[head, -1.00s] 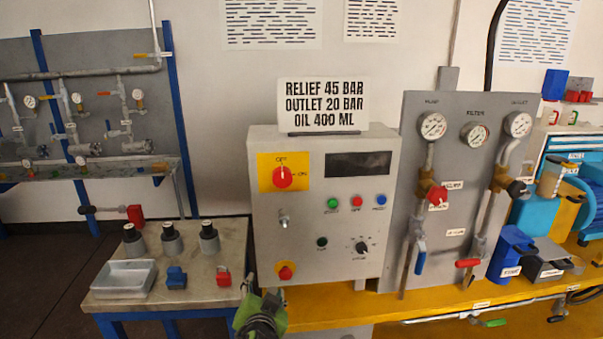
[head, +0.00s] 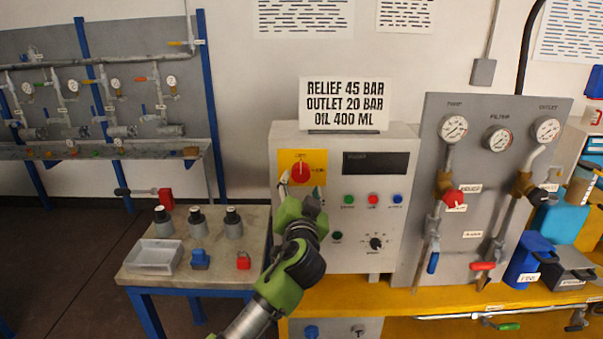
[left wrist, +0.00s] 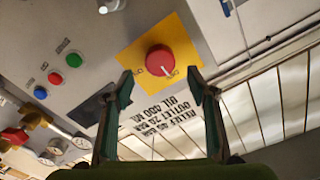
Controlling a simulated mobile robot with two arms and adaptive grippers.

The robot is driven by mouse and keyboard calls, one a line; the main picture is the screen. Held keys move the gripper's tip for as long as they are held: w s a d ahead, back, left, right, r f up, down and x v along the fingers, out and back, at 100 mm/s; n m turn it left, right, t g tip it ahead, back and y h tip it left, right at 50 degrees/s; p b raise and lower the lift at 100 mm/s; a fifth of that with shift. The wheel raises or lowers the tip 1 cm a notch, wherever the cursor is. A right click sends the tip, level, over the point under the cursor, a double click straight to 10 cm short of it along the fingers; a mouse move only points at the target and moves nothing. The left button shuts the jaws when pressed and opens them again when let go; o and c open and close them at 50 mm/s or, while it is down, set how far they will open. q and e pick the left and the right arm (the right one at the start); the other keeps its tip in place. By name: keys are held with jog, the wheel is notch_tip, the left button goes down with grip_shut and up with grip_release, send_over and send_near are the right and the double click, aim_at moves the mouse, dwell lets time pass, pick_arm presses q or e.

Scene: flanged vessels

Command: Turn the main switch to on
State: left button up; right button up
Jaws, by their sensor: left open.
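The main switch is a red round knob (head: 300,172) on a yellow plate (head: 285,158), at the upper left of the grey control box. Its white mark points up at the OFF label; the ON label is to its right. My left gripper (head: 302,189) is in front of the box, just below the knob in the head view, and partly covers the plate. In the left wrist view the picture is turned over, and the knob (left wrist: 159,59) shows just beyond and between the open, empty fingers (left wrist: 160,72). I see no contact. My right gripper is not in view.
Green, red and blue buttons (head: 372,199) and a black dial (head: 376,243) sit lower right on the box. A sign (head: 344,103) stands on top. A gauge panel (head: 490,110) is at right, a small table (head: 190,278) at left.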

aim_at(301, 176)
pick_arm(q)
jog(key=shift+w+p, duration=0.45)
jog(key=shift+w, duration=2.4)
jog(key=c, duration=1.1)
